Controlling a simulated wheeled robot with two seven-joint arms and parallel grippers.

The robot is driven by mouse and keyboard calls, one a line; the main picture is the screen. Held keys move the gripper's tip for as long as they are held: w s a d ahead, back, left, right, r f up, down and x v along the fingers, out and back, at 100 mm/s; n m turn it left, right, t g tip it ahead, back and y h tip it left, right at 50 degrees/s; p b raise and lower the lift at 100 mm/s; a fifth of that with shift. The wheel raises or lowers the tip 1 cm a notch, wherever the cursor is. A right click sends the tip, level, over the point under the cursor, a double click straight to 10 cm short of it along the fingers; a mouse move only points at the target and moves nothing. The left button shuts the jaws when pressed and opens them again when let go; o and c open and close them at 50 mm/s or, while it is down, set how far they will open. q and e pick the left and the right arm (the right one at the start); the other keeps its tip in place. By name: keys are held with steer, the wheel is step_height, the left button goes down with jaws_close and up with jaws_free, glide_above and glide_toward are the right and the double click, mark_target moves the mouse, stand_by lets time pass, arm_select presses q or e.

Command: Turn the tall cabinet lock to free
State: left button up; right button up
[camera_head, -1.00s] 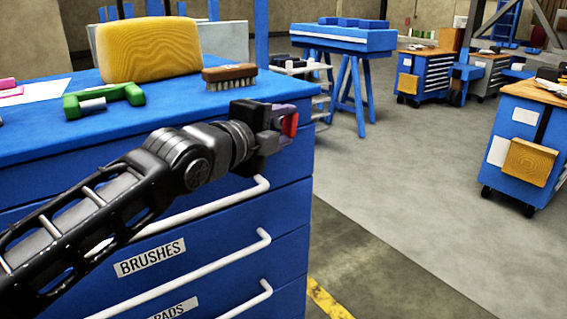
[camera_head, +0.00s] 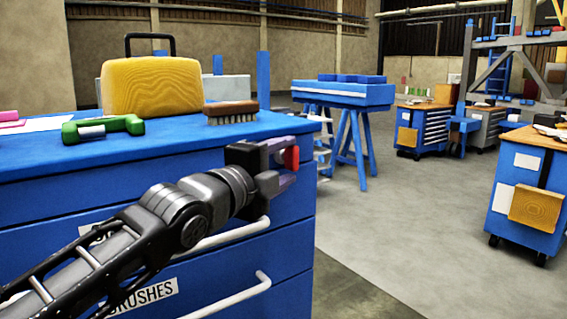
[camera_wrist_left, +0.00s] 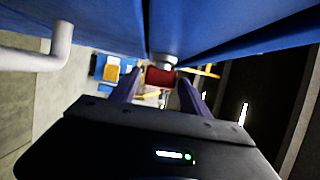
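A red lock knob (camera_wrist_left: 160,77) on a short grey stem stands out from a blue cabinet face (camera_wrist_left: 95,25) in the left wrist view. In the head view its red part (camera_head: 291,158) shows at the fingertips of my left gripper (camera_head: 282,164), beside the right front edge of the blue drawer cabinet (camera_head: 200,148). In the wrist view the purple fingers of my left gripper (camera_wrist_left: 160,88) stand on either side of the knob, with narrow gaps visible. The way the lock is turned cannot be read clearly. My right gripper is not in view.
White drawer handles (camera_head: 225,238) stick out below my left gripper. Open floor (camera_head: 400,220) lies to the right, with blue trestles (camera_head: 343,95) beyond.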

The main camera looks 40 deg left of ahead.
arm_select(q)
steer(key=shift+o, duration=0.9)
steer(key=shift+s+r, duration=0.1)
steer(key=shift+s, duration=0.3)
steer(key=s+p, duration=0.1)
steer(key=s, duration=0.6)
steer(key=shift+d, duration=0.4)
